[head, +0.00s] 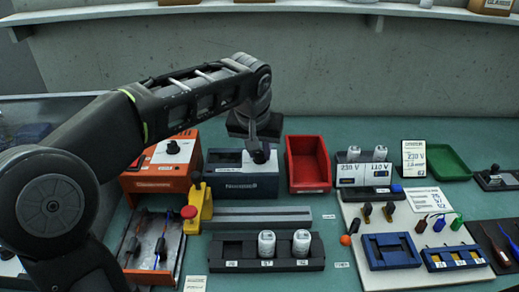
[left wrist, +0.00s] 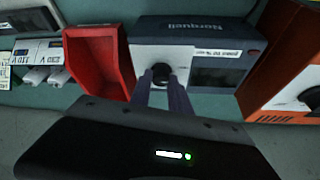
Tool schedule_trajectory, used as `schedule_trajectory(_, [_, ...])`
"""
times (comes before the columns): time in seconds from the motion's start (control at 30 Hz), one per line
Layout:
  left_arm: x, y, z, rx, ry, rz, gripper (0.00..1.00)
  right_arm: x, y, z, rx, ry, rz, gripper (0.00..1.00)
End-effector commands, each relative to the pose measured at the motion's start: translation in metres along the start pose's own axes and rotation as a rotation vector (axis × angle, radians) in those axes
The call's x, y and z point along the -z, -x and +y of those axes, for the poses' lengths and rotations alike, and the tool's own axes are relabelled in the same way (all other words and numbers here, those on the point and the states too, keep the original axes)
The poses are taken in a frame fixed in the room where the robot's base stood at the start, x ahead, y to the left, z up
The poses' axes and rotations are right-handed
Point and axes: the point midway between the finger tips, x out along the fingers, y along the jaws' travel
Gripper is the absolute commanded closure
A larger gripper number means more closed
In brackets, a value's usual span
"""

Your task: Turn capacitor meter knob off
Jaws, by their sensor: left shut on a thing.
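The meter, a dark blue-grey box (head: 228,186) marked with a maker's name, stands at the back centre of the bench. It shows upside down in the left wrist view (left wrist: 204,28), with a pale panel, a dark display and a black round knob (left wrist: 161,73). My left gripper (left wrist: 165,84) reaches down over it and is shut on the knob, one finger on each side. In the head view my left gripper (head: 258,151) hides most of the knob. I cannot read the knob's pointer or any text on the display. My right gripper is in neither view.
An orange box (head: 153,182) with its own black knob stands left of the meter, and a red bin (head: 308,168) right of it. A yellow clamp with a red button (head: 189,212) and a grey rail (head: 262,217) lie in front. A black rack (head: 225,252) holds white capacitors.

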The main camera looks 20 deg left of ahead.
Motion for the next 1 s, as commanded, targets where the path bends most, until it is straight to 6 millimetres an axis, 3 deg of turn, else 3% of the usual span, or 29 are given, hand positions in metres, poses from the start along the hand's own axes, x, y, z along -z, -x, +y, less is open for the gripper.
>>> schedule_trajectory(0.27, [0.000,0.000,0.000,-0.001,0.000,0.001,0.56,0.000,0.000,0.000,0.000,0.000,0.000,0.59])
schedule_trajectory(0.6, [0.000,0.003,0.000,-0.001,0.000,0.001,0.55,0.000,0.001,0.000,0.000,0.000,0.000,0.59])
schedule_trajectory(0.77, [0.001,0.020,0.000,-0.001,0.000,0.002,0.55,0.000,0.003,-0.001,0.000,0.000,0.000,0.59])
schedule_trajectory(1.0, [0.001,0.060,0.000,-0.001,0.001,0.003,0.55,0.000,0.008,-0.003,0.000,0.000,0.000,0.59])
